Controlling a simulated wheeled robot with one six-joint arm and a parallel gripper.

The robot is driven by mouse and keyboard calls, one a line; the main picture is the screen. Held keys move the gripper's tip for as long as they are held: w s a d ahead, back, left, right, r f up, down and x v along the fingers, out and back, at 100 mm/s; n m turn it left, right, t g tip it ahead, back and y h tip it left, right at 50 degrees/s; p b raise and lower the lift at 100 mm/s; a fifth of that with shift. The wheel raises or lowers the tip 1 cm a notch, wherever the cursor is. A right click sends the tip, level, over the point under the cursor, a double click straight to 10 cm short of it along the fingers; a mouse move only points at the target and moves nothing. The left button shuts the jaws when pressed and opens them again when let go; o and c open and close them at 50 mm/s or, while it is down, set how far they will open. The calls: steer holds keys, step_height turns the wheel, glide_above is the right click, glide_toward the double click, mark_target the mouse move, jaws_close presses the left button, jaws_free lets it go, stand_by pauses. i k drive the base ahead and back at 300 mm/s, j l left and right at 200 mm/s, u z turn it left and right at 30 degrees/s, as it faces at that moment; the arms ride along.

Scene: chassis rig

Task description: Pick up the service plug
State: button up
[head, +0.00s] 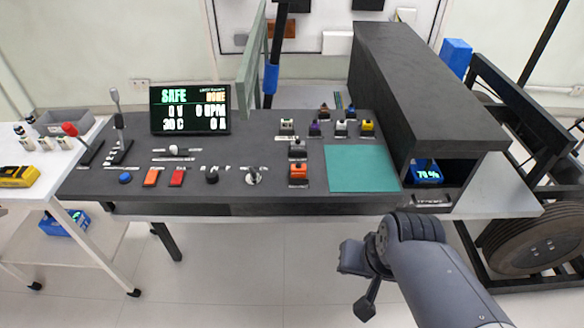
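An orange plug-like block (298,170) stands upright on the dark console, left of the teal mat. It may be the service plug; its label is too small to read. A grey plug-like block (297,149) stands just behind it. Several other small coloured plugs stand farther back, among them a yellow one (367,126) and a purple one (315,129). My gripper (356,290) is in front of the console's front edge, to the right of and nearer than the orange block. Its two fingers look spread apart, with nothing visible between them.
The console (240,150) holds a screen reading SAFE (190,109), levers, buttons and a knob. A teal mat (361,168) is bare. A dark box-like housing (425,85) rises at the right. A white cart (60,165) stands at the left.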

mark_target(298, 170)
steer(key=j+z, duration=0.3)
steer(key=k+j+z, duration=0.1)
steer(key=j+z, duration=0.2)
steer(key=j, duration=0.2)
steer(key=k+j+z, duration=0.1)
steer(key=j+z, duration=0.25)
steer(key=k+j+z, duration=0.3)
steer(key=i+j, duration=0.1)
